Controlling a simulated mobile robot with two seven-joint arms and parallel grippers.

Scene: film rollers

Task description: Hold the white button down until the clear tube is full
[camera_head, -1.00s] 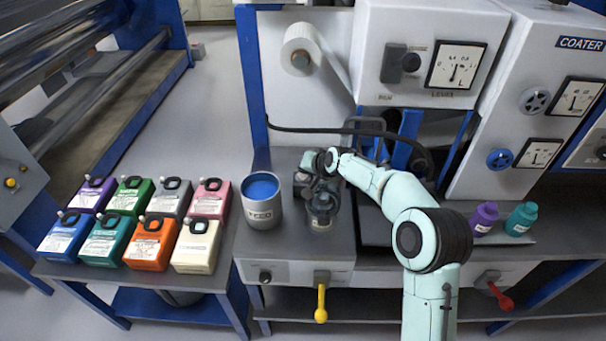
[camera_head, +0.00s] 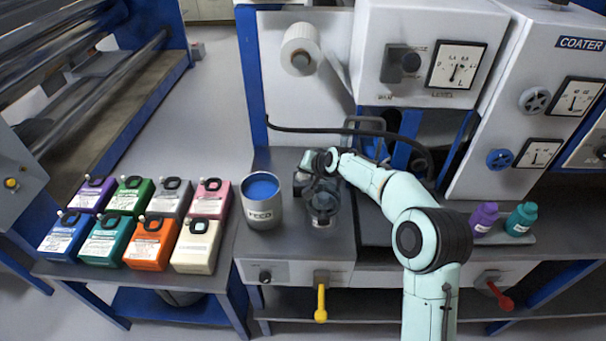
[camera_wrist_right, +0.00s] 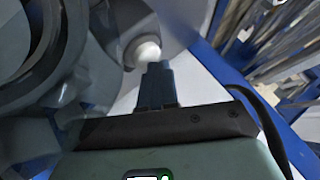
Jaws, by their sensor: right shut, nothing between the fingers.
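The white button (camera_wrist_right: 147,53) is a round pale knob in the right wrist view. My right gripper (camera_wrist_right: 154,70) is shut and empty. Its dark fingertips are right at the button's lower edge and seem to touch it; how far the button is pressed I cannot tell. In the head view my right gripper (camera_head: 312,184) is small and partly hidden by its own arm, and the button cannot be made out. A dark see-through cylinder (camera_head: 323,207) stands just below the gripper; whether it is the clear tube, and its level, I cannot tell. My left gripper is not in view.
A grey can of blue liquid (camera_head: 262,212) stands left of my right gripper. Several coloured jugs (camera_head: 150,243) fill the left table. A yellow lever (camera_head: 321,303) hangs at the bench front. Purple (camera_head: 484,219) and teal bottles (camera_head: 521,220) stand right of my arm.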

